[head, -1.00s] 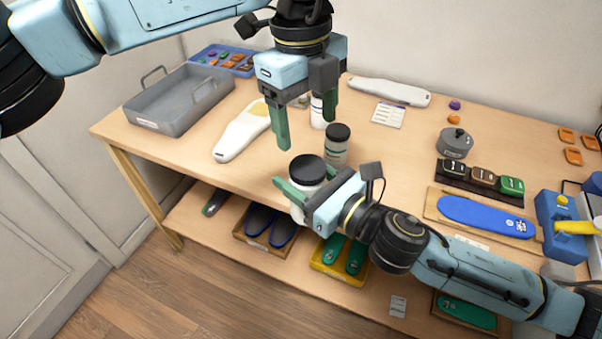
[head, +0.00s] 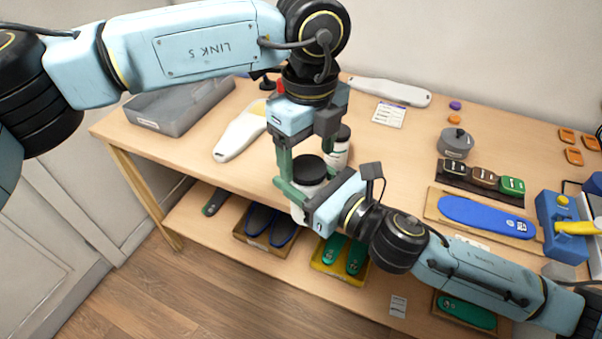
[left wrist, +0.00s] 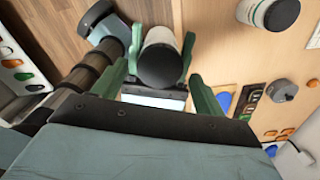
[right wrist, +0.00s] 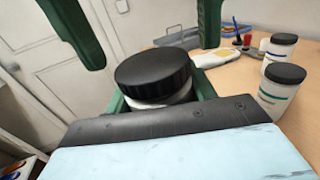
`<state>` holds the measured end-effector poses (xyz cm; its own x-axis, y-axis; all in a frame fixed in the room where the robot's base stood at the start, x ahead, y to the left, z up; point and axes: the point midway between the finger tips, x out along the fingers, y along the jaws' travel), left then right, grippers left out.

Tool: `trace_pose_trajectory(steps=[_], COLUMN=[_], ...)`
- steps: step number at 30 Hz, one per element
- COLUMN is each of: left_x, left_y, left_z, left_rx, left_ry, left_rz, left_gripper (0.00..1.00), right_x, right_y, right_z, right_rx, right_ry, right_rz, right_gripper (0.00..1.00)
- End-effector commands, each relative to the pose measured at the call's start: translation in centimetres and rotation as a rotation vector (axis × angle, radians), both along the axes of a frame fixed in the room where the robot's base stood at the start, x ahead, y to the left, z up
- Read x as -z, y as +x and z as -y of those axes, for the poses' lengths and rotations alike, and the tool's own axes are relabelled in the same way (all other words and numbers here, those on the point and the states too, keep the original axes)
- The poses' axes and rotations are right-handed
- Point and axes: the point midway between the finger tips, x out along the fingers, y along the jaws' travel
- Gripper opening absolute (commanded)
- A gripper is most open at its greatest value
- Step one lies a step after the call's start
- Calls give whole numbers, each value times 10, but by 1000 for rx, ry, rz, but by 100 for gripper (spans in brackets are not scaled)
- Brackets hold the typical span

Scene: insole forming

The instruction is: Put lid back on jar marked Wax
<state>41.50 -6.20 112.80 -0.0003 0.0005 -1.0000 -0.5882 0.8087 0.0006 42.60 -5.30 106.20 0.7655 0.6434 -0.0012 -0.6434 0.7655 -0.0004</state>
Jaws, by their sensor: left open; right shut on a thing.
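A white jar (head: 312,187) with a black lid (head: 309,168) on top is held by my right gripper (head: 303,196), off the table's front edge. No readable label shows on it. In the right wrist view the lid (right wrist: 153,75) looks level on the jar, between the right fingers. My left gripper (head: 306,162) is open and points down over this jar. In the left wrist view its green fingers stand either side of the black lid (left wrist: 160,66), with small gaps visible. Whether they touch it cannot be told.
Two more black-lidded jars, one nearer (right wrist: 279,89) and one behind (right wrist: 283,48), stand on the table close by. A grey tray (head: 150,122) and a white insole form (head: 232,140) lie to the left. A grey pot (head: 456,146) stands right. Insoles in trays fill the lower shelf.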

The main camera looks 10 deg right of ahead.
Motion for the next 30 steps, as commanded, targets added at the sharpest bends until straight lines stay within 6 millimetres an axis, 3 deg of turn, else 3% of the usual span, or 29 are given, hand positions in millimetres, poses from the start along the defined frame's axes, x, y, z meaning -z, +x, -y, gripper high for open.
trace_pose_trajectory(steps=[6,14,24,30], left_x=[14,15,15,15], left_y=[0,0,0,0], left_z=[0,0,0,0], left_rx=[0,0,1,54], left_ry=[-1,-1,-1,-1], left_rz=[1,1,1,1], left_gripper=[72,72,29,27], right_x=[-1,-1,-1,-1], right_y=[0,0,0,0], right_z=[0,0,0,0], right_rx=[-1,0,0,0], right_ry=[1,1,1,1], right_rz=[2,2,2,2], right_gripper=[0,0,0,0])
